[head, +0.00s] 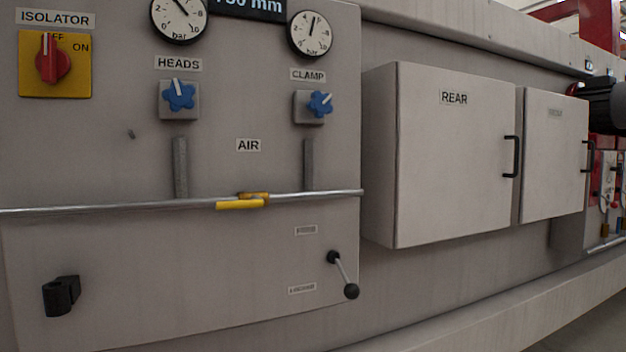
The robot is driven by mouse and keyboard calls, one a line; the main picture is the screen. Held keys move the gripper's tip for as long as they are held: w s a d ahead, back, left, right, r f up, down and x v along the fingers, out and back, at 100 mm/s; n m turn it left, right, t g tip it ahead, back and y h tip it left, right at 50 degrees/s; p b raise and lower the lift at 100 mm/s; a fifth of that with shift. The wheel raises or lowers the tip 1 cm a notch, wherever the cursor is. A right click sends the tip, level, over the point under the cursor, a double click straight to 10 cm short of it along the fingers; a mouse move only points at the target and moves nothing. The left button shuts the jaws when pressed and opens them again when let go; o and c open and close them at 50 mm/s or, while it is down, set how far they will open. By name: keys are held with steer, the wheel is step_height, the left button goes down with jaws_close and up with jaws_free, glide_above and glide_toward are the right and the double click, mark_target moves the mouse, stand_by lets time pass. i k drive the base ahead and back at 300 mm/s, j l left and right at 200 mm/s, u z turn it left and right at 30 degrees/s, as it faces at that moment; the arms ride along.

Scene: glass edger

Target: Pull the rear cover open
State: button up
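The rear cover (455,165) is a pale grey box door labelled REAR, to the right of the control panel in the head view. It looks closed. Its black bar handle (511,157) stands upright at the door's right edge. My gripper is not in view.
A second, similar cover (553,160) with its own black handle (588,156) sits just right of the rear cover. The control panel (225,270) at left carries knobs, gauges, a red isolator switch (50,60), a horizontal rail (120,206) and a ball-ended lever (343,275). A ledge (500,310) runs below the covers.

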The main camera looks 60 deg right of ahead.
mark_target(456, 138)
steer(key=z, duration=2.85)
steer(key=i+l+z, duration=0.1)
steer(key=i+z, duration=0.55)
steer(key=i, duration=0.25)
